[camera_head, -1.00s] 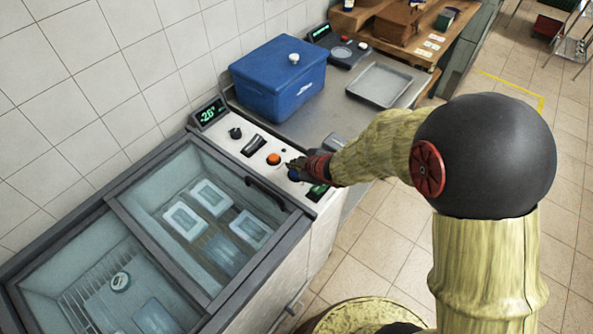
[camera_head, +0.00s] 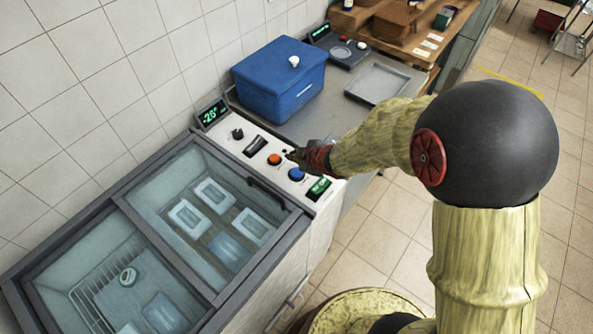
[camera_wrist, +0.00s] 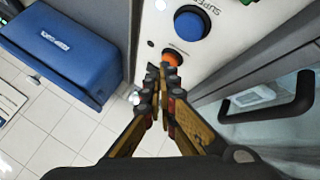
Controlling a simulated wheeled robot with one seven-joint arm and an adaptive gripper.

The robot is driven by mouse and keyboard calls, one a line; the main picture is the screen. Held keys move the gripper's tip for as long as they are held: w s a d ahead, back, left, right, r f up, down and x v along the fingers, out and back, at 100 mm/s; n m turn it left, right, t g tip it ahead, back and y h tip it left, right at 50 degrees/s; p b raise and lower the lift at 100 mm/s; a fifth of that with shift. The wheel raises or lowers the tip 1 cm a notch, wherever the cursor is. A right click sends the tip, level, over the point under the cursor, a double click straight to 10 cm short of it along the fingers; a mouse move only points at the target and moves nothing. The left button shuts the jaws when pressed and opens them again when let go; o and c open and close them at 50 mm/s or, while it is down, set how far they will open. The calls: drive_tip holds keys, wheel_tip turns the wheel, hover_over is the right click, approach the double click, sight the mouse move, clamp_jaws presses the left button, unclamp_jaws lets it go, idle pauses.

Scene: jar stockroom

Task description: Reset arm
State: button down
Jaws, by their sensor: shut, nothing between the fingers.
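My gripper (camera_head: 290,154) is shut and empty, with its fingertips together. In the head view it is over the right part of the freezer's control panel, beside the blue button (camera_head: 297,174) and near the orange button (camera_head: 274,159). In the wrist view my fingertips (camera_wrist: 160,76) cover part of the orange button (camera_wrist: 173,57). The blue button (camera_wrist: 191,25) is fully clear of the fingers there. I cannot tell the exact gap between fingertips and panel. My arm reaches in from the right.
The chest freezer (camera_head: 150,165) has glass lids, with several pale tubs inside, and a dark handle (camera_wrist: 265,108). A green-lit switch (camera_head: 318,189) is on its panel. A blue box (camera_head: 280,80) and a metal tray (camera_head: 377,86) stand behind. Tiled floor at right is open.

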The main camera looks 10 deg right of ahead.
idle(0.5)
drive_tip(key=s+d+f+m+h, duration=0.1)
drive_tip(key=d, duration=0.1)
drive_tip(key=s+d+f+m+g+h, duration=0.1)
drive_tip(key=s+d, duration=0.1)
drive_tip(key=s+d+f+m+h, duration=0.1)
drive_tip(key=d+f, duration=0.1)
drive_tip(key=shift+s+d+g, duration=0.15)
drive_tip(key=shift+d+g, duration=0.05)
drive_tip(key=shift+g, duration=0.2)
drive_tip(key=s+d+r+m+g+h, duration=0.1)
drive_tip(key=s+d+r+m+g, duration=0.1)
drive_tip(key=s+d+r+m, duration=0.35)
drive_tip(key=s+d+r+m+g+h, duration=0.1)
drive_tip(key=s+d+r+m+h, duration=0.1)
drive_tip(key=s+r, duration=0.55)
drive_tip(key=s+a+r+m+t+y, duration=0.1)
drive_tip(key=s+r+m, duration=0.3)
drive_tip(key=s+r, duration=0.7)
wheel_tip(320, 180, up, 3)
drive_tip(key=shift+s+a+t+y, duration=0.2)
drive_tip(key=shift+t+y, duration=0.2)
drive_tip(key=shift+t, duration=0.2)
drive_tip(key=shift+a, duration=0.15)
